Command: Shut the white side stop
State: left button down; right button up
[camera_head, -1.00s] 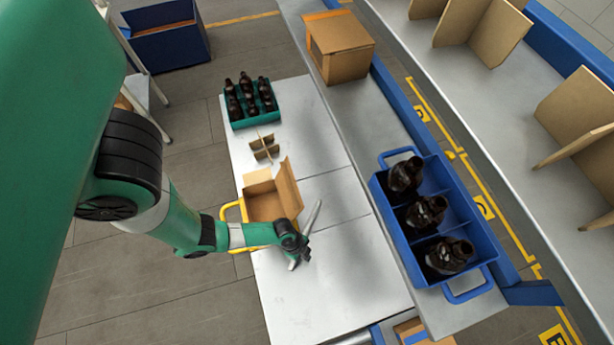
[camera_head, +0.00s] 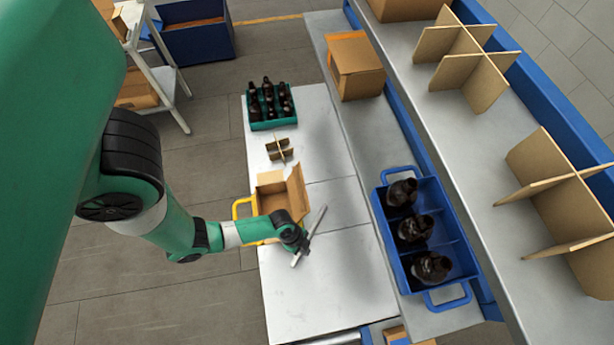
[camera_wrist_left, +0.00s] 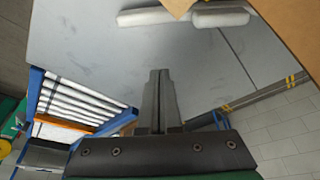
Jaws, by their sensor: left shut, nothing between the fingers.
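A pale, narrow bar (camera_head: 318,220) stands out beside my left gripper (camera_head: 300,243) in the head view; the gripper and wrist partly hide it, and I cannot tell for sure that it is the white side stop. In the left wrist view, two white rounded pieces (camera_wrist_left: 145,17) (camera_wrist_left: 222,18) lie at the top, beyond my left gripper's fingertips (camera_wrist_left: 158,72). The fingers are shut with nothing between them and look apart from the white pieces. Whether the stop is open or shut is unclear. My right gripper is not in view.
A cardboard divider (camera_head: 279,150) and a green crate of bottles (camera_head: 271,124) are farther back. A blue tray (camera_head: 446,240) with three amber bottles is right. The grey tabletop (camera_head: 305,300) in front is clear.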

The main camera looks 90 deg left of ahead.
pick_arm(q)
jog(key=b+x, duration=0.6)
jog(key=x, duration=0.3)
jog(key=shift+f, duration=0.35)
jog(key=shift+s+a+f, duration=0.1)
jog(key=shift+s+a, duration=0.05)
jog(key=shift+s, duration=0.05)
jog(key=shift+s+a+p, duration=0.25)
jog(key=shift+s+a, duration=0.2)
jog(key=shift+s, duration=0.25)
jog(key=shift+s+a+p, duration=0.2)
jog(key=shift+s+a, duration=0.2)
jog(key=shift+s, duration=0.3)
jog(key=shift+a, duration=0.1)
